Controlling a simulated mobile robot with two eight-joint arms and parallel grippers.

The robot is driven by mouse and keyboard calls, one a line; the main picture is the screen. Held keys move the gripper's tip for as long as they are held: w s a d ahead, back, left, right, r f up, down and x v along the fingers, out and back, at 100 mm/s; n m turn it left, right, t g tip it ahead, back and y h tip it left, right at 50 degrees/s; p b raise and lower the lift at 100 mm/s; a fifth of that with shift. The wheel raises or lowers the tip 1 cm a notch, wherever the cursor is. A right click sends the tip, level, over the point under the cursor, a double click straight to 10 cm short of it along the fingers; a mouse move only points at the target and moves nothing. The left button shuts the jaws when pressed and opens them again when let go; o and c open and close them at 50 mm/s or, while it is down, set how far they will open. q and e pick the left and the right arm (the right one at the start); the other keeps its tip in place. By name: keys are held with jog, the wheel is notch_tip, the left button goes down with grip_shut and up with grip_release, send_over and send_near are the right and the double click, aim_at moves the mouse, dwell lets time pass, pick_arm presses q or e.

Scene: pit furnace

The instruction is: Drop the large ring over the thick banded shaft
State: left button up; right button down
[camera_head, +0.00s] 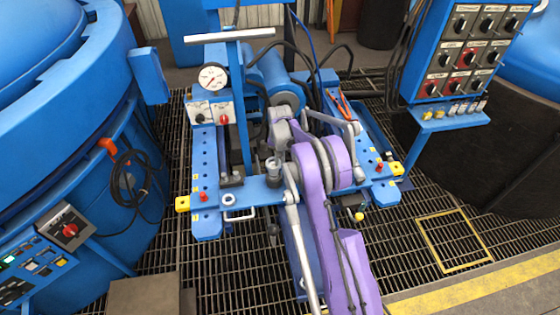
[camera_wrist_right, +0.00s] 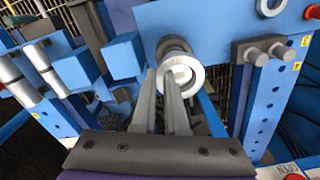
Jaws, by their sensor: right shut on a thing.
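A pale, thick-walled ring (camera_wrist_right: 196,74) shows at the fingertips of my right gripper (camera_wrist_right: 162,76) in the right wrist view. The gripper is shut on the ring's edge. A dark round shaft (camera_wrist_right: 174,44) stands right beside the ring in that view, at the edge of the blue crossbeam. In the head view the shaft (camera_head: 273,167) stands upright on the middle of the crossbeam, with a grey top. My right gripper (camera_head: 281,132) is close above and beyond it, mostly hidden by my purple arm. Whether the ring surrounds the shaft I cannot tell. My left gripper is out of view.
A smaller white ring (camera_head: 228,198) lies on the blue crossbeam (camera_head: 256,187). A pressure gauge (camera_head: 212,78) and a grey crank arm (camera_head: 335,121) stand near the gripper. A blue furnace (camera_head: 70,120) fills the left. A switch panel (camera_head: 468,50) stands at right.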

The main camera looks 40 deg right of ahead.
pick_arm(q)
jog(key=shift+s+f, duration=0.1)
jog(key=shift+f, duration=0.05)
pick_arm(e)
jog(key=c, duration=0.9)
grip_release()
jog(key=shift+s+a+f, duration=0.1)
jog(key=shift+a+f, duration=0.15)
jog(key=shift+f, duration=0.4)
jog(key=shift+o, duration=0.2)
jog(key=shift+r, duration=0.5)
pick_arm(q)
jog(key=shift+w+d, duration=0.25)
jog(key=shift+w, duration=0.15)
pick_arm(e)
notch_tip(320, 180, up, 11)
jog(key=shift+d, duration=0.3)
jog(key=shift+s, duration=0.1)
